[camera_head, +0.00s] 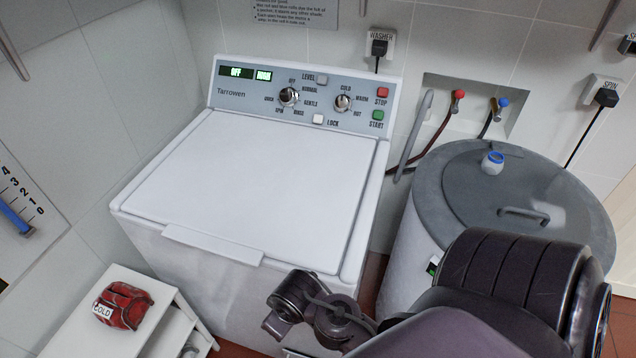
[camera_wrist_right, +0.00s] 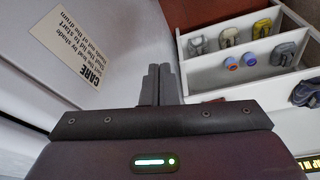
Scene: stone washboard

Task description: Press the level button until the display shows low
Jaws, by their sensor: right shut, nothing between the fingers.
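The white washer (camera_head: 260,185) stands in the middle of the head view with its lid down. Its grey level button (camera_head: 322,79) is at the top of the control panel, right of the label LEVEL. The display (camera_head: 245,74) at the panel's left has two lit green fields. The left field reads OFF; the right field seems to read HIGH, but is small. My right gripper (camera_wrist_right: 160,84) is shut and empty in the right wrist view, low beside the washer's side and well away from the panel. My left gripper is not in view.
Red stop (camera_head: 382,92) and green start (camera_head: 377,115) buttons, a white lock button (camera_head: 319,119) and two knobs share the panel. A grey round spinner (camera_head: 425,220) stands at the right. A white shelf (camera_wrist_right: 255,90) holds several small items.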

